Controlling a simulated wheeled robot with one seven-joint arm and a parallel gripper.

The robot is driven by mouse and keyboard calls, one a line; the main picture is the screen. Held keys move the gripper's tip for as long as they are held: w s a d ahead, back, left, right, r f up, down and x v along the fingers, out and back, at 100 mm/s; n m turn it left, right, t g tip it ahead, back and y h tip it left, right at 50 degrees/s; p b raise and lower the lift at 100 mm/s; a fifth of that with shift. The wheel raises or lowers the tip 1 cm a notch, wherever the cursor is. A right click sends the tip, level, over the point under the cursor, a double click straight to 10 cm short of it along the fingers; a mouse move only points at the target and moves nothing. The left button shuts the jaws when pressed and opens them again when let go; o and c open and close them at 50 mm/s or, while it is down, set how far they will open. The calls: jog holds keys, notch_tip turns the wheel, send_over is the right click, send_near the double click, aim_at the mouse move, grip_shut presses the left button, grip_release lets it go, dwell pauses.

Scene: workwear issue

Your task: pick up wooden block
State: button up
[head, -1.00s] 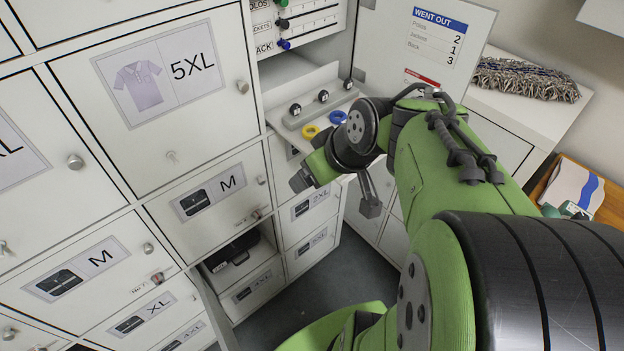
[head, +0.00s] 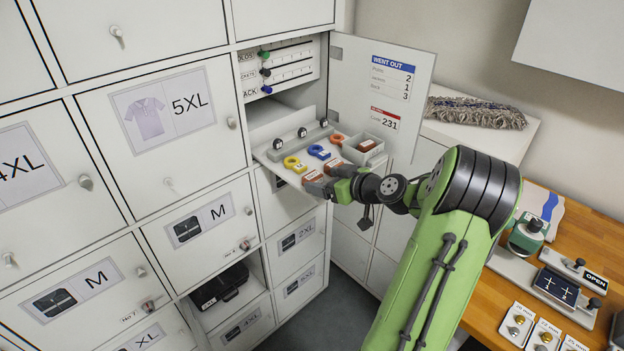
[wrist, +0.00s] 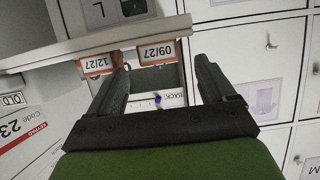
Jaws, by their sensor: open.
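Several reddish-brown blocks with small labels are on the pull-out shelf (head: 272,160) in the head view; I take these for the wooden blocks. One block (head: 312,176) is at the shelf's front edge, close to my fingertips. Another block (head: 335,165) is just behind, and one more (head: 337,139) is farther back. My gripper (head: 318,187) is at the shelf's front edge, open and empty. In the wrist view, a block labelled 09/27 (wrist: 157,52) shows beyond and between the fingers of my gripper (wrist: 163,66). A block labelled 12/27 (wrist: 97,64) is by the left finger.
A yellow ring-shaped item (head: 294,164) and a blue one (head: 319,152) lie on the shelf. A grey open tray (head: 362,150) stands at its right end, with a brown block inside. The open cabinet door (head: 385,85) is behind. A wooden counter (head: 480,310) is at right.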

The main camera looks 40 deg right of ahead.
aim_at(313, 176)
jog(key=p+x, duration=0.1)
jog(key=x, duration=0.5)
jog(key=shift+w+d+r, duration=0.1)
jog(key=shift+r, duration=0.05)
jog(key=c, duration=1)
jog(key=shift+c, duration=0.2)
jog(key=shift+r, duration=0.1)
